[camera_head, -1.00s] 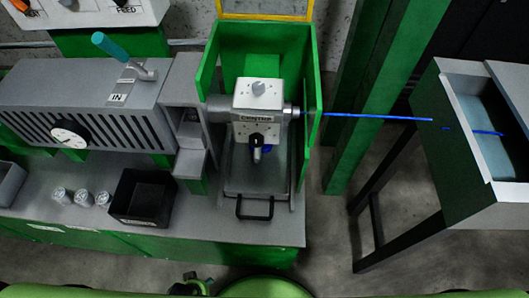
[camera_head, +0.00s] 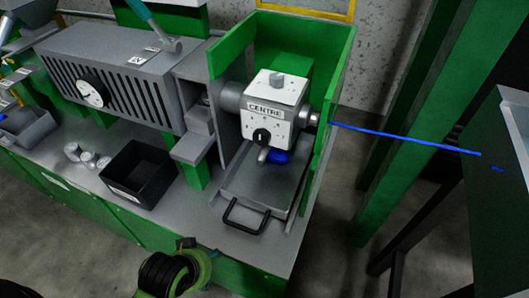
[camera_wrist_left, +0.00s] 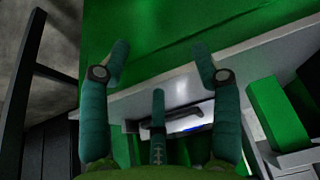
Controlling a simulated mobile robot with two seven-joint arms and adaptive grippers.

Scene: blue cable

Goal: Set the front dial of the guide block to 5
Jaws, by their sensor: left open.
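The guide block (camera_head: 270,105) is a white box labelled CENTRE, held in the green-walled bay. Its front dial (camera_head: 262,136) is a black knob low on the front face, with small marks around it too small to read. A grey knob (camera_head: 277,79) sits on top. My left gripper (camera_head: 188,246) is at the bottom of the head view, in front of the bench and well short of the dial. In the left wrist view its teal fingers (camera_wrist_left: 158,78) are spread, with nothing between them. My right gripper is not in view.
A grey tray (camera_head: 238,187) with a black handle (camera_head: 246,216) lies below the block. The blue cable (camera_head: 400,139) runs out to the right. A black bin (camera_head: 137,174) and several small cylinders (camera_head: 88,159) stand on the bench to the left. A green wall (camera_head: 332,100) closes the bay's right side.

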